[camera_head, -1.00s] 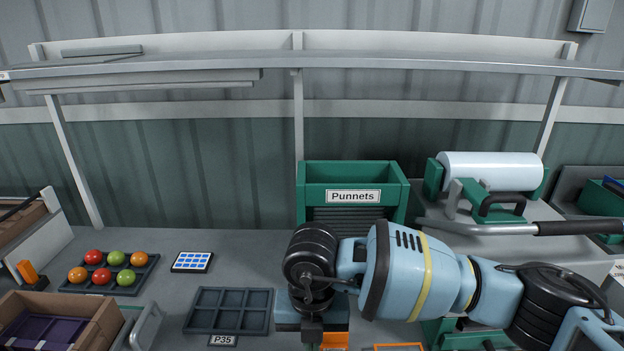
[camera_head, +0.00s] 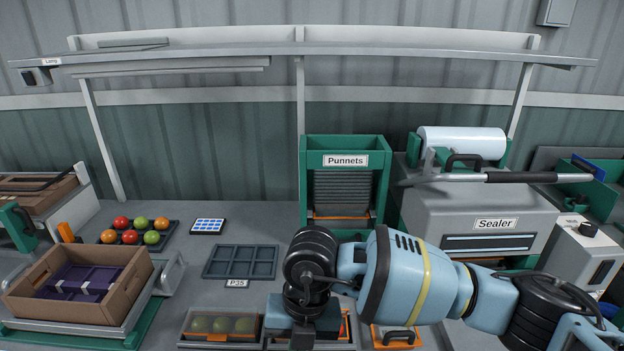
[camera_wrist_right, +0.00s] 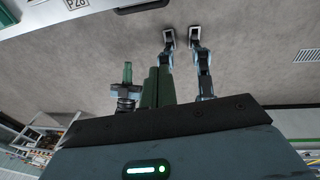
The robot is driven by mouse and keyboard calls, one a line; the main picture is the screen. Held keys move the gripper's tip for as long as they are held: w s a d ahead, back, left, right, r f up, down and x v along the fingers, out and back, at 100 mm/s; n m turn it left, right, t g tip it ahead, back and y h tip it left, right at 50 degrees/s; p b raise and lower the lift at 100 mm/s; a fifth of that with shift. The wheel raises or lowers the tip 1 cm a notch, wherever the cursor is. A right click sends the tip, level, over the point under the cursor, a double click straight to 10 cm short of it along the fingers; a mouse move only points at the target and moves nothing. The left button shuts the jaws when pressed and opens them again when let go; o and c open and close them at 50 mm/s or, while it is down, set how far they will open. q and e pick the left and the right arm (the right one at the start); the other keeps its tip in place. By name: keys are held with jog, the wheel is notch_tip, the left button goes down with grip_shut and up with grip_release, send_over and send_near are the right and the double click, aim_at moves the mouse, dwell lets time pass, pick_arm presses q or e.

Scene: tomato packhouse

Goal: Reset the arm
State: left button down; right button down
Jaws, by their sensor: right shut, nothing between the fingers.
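My right arm comes in from the right in the head view, its forearm pale blue with a yellow band and black joints. The wrist is bent down, and my right gripper (camera_head: 303,338) points down over the bench front. It is shut and holds nothing; its fingertips are largely hidden by the gripper body and the lower picture edge.
The punnet dispenser (camera_head: 308,165) stands behind the arm, the sealer (camera_head: 435,215) behind right. An empty dark tray (camera_head: 212,262) lies left of the gripper. Farther left are a tray of tomatoes (camera_head: 168,238), a small tablet (camera_head: 207,226) and a cardboard box (camera_head: 125,295). A lidded punnet (camera_head: 188,322) sits close left of the gripper.

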jog(key=s+a+r+g+y, duration=0.65)
jog(key=s+a+y, duration=0.4)
jog(key=y, duration=0.35)
jog(key=w+d+m+t+y, duration=0.65)
jog(key=w+m+t, duration=0.35)
jog(key=m+t, duration=0.7)
jog(key=w+d+f+m+t+h, duration=0.2)
jog(key=d+f+m+t+h, duration=0.6)
jog(key=d+f+m+h, duration=0.25)
pick_arm(q)
jog(key=shift+s+a+f+g, duration=0.15)
jog(key=shift+s+a+f, duration=0.1)
jog(key=shift+f, duration=0.35)
jog(key=shift+s+a+f+g, duration=0.15)
jog(key=shift+s+a+f, duration=0.1)
jog(key=shift+f, duration=0.3)
pick_arm(e)
jog(key=s+d+f+m+g+h, duration=0.3)
jog(key=s+d+f, duration=0.5)
jog(key=f, duration=0.3)
jog(key=s+d+f+m+g+h, duration=0.4)
jog(key=s+d+f+h, duration=0.2)
jog(key=f, duration=0.5)
jog(key=s+d, duration=0.2)
jog(key=shift+s+d+f+g+h, duration=0.35)
jog(key=shift+s+d+h, duration=0.05)
